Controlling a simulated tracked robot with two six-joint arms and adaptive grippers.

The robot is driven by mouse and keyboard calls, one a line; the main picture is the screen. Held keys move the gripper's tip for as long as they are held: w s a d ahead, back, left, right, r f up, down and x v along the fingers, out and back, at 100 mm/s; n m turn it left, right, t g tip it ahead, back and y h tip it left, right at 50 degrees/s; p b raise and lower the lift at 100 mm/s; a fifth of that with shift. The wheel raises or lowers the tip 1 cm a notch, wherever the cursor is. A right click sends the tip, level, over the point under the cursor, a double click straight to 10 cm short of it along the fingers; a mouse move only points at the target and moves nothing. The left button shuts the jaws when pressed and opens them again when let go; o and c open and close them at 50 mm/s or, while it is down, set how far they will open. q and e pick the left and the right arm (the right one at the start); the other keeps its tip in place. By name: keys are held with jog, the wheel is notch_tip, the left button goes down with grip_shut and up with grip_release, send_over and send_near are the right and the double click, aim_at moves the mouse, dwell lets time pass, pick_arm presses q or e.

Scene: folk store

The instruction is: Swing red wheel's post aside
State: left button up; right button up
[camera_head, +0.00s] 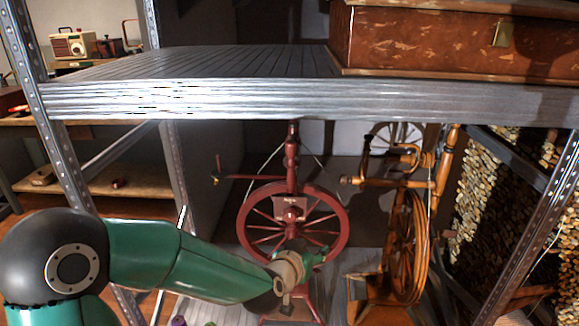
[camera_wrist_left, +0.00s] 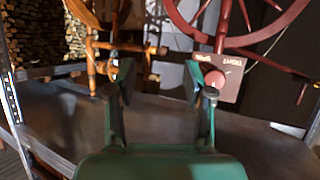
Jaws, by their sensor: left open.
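The red spinning wheel (camera_head: 342,222) stands under the grey shelf in the head view, with a small sign at its middle. Its upright red post (camera_head: 291,165) rises above the wheel. My left gripper (camera_head: 303,252) is in front of the wheel's lower part and partly hides it. In the left wrist view the sign's lettering is upside down. There, my left gripper's two fingers (camera_wrist_left: 160,85) are apart with nothing visible held between them. A round red knob (camera_wrist_left: 215,78) shows beside the right-hand finger; I cannot tell whether they touch. My right gripper is not in view.
An orange-brown wooden spinning wheel (camera_head: 408,245) stands close on the right. The metal shelf (camera_head: 200,95) spans above, carrying a worn red-brown chest (camera_head: 430,45). Metal uprights (camera_head: 55,130) bound the left and right sides. Stacked firewood (camera_head: 495,185) is at the right.

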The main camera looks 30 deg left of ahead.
aim_at(290, 152)
pick_arm(q)
jog(key=s+a+r+n+t+y+b, duration=0.15)
jog(key=a+r, duration=0.25)
jog(key=r, duration=0.4)
jog(key=s+a+r+t+y+b, duration=0.1)
jog(key=s+a+r+t+y, duration=0.2)
jog(key=r, duration=0.6)
jog(key=shift+g, duration=0.35)
jog(key=p+x, duration=0.2)
jog(key=x, duration=1.5)
jog(key=shift+w+a+f, duration=0.15)
jog(key=shift+w+a, duration=0.15)
jog(key=shift+w, duration=0.05)
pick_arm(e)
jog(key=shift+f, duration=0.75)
pick_arm(q)
grip_shut()
